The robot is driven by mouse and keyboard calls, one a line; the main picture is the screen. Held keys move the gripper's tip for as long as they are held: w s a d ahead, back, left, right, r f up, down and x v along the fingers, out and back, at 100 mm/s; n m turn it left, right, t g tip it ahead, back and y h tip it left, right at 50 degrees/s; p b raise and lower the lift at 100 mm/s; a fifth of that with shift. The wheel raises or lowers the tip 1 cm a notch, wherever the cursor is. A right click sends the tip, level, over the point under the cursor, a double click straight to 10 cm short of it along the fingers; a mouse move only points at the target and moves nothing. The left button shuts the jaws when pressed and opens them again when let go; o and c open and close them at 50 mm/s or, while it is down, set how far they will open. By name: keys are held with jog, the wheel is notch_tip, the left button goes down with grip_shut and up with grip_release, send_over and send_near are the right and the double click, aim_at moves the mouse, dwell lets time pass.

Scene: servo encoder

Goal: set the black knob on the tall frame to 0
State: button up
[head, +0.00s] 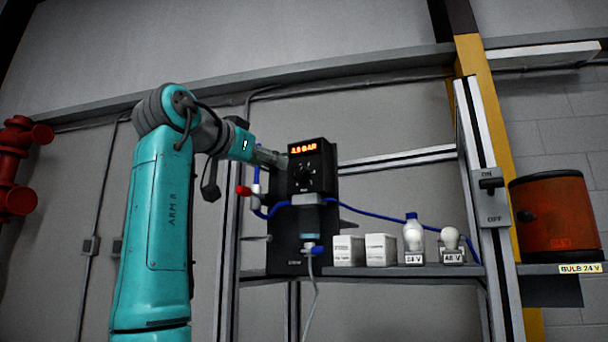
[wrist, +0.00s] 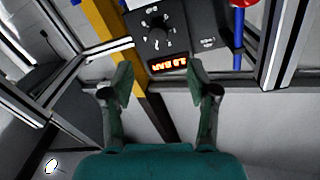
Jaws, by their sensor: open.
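The black knob (head: 304,175) sits on the front of a black box on the tall frame (head: 228,215), with white marks around it. An orange lit display (head: 304,148) above it reads a small number and BAR; the first digit is hard to read. In the wrist view, the knob (wrist: 157,33) shows upside down, beyond the fingertips, with the display (wrist: 167,64) nearer. My gripper (head: 272,157) is at the box's upper left in the head view. In the wrist view my gripper (wrist: 160,80) has its fingers wide apart, empty, not touching the knob. The knob's exact setting is unclear.
A red-handled valve (head: 243,190) and blue hose (head: 365,213) are beside the box. An ON/OFF switch (head: 490,183) is on the right post. An orange container (head: 556,215) stands farther right.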

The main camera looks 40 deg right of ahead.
aim_at(299, 173)
jog(key=x, duration=1.1)
jog(key=shift+s+d+r, duration=0.15)
jog(key=shift+r, duration=0.05)
grip_shut()
